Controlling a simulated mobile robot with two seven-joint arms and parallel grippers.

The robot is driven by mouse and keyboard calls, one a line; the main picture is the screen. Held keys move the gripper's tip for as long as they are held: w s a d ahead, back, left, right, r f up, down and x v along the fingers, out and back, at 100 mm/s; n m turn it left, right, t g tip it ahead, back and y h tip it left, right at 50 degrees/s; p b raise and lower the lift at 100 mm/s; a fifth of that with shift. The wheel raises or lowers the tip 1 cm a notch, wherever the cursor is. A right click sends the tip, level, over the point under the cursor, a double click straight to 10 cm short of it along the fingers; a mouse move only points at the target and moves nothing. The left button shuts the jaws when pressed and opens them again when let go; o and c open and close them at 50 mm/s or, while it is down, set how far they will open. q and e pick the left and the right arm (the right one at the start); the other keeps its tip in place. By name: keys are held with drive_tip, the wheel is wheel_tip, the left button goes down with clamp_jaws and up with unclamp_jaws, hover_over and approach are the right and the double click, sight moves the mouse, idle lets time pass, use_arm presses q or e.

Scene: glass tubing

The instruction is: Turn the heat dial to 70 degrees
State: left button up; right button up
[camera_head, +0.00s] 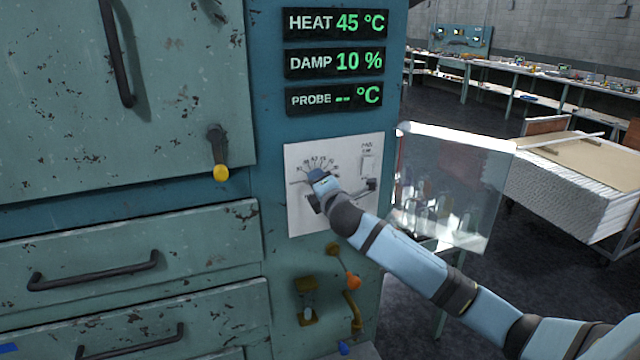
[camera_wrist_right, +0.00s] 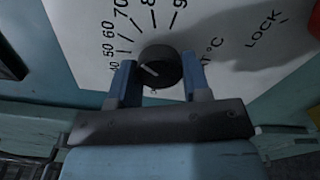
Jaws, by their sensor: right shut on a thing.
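The heat dial (camera_wrist_right: 160,68) is a round black knob on a white panel (camera_head: 302,215) with a printed scale. The wrist view shows numbers from 40 up past 70 around it. A pale mark on the knob points to the left, towards the low 40–50 end. My right gripper (camera_wrist_right: 160,82) is shut on the dial, one finger on each side. In the head view my right gripper (camera_head: 321,186) is at the panel and mostly hides the dial. The heat display (camera_head: 335,23) reads 45 °C. My left gripper is not in view.
Below the heat display, the damp display (camera_head: 333,62) reads 10 % and the probe display (camera_head: 333,97) shows dashes. A clear pane (camera_head: 455,180) stands right of the panel, with glassware by it. A yellow-tipped door handle (camera_head: 219,160) is at left; an orange-knobbed lever (camera_head: 343,268) is below.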

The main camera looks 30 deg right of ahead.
drive_tip(key=shift+m, duration=1)
drive_tip(key=o, duration=0.9)
drive_tip(key=b+v, duration=0.1)
drive_tip(key=v, duration=1.2)
drive_tip(key=shift+s+b, duration=0.4)
